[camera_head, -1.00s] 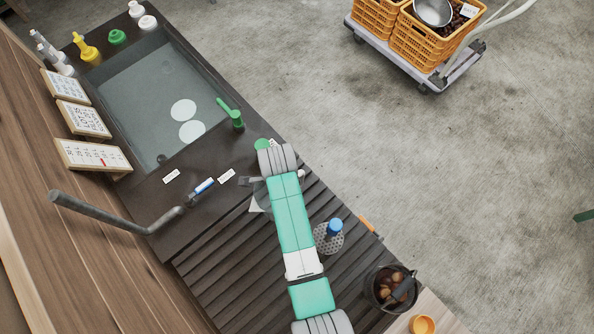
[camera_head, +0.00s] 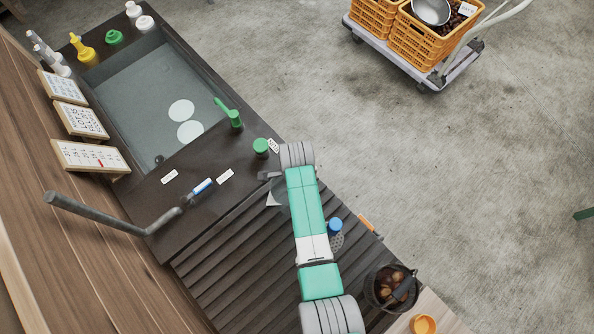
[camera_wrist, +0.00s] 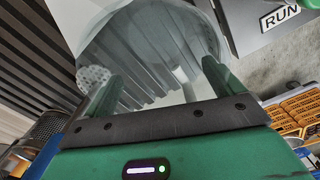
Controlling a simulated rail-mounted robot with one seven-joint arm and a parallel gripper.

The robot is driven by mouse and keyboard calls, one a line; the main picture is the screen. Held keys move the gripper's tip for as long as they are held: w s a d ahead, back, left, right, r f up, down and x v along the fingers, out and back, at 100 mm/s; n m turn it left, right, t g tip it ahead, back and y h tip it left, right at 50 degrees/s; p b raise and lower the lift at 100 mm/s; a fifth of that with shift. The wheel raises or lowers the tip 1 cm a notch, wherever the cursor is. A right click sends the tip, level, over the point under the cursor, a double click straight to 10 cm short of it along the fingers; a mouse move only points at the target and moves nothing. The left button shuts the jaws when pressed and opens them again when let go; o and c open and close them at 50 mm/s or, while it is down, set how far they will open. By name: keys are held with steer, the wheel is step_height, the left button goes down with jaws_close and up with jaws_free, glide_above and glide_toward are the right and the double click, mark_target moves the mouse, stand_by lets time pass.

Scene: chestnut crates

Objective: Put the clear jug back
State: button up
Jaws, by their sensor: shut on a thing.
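The clear jug (camera_wrist: 150,45) fills the upper middle of the wrist view, see-through, with the slatted board showing through it. My gripper (camera_wrist: 160,85) is shut on it, with a green finger on each side. In the head view, only part of the jug (camera_head: 277,193) shows beside my wrist, over the upper end of the dark slatted board. My arm hides the rest of it and my fingers there. I cannot tell whether the jug touches the board.
A green-capped item (camera_head: 261,146) and a RUN label (camera_wrist: 280,17) are close by. A dark pot (camera_head: 386,290) is lower right. The sink (camera_head: 150,95) and its green tap (camera_head: 234,117) lie upper left.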

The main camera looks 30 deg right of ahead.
steer(key=o, duration=1.5)
steer(key=shift+o, duration=0.2)
step_height(320, 180, up, 12)
steer(key=p, duration=0.2)
steer(key=shift+r, duration=0.1)
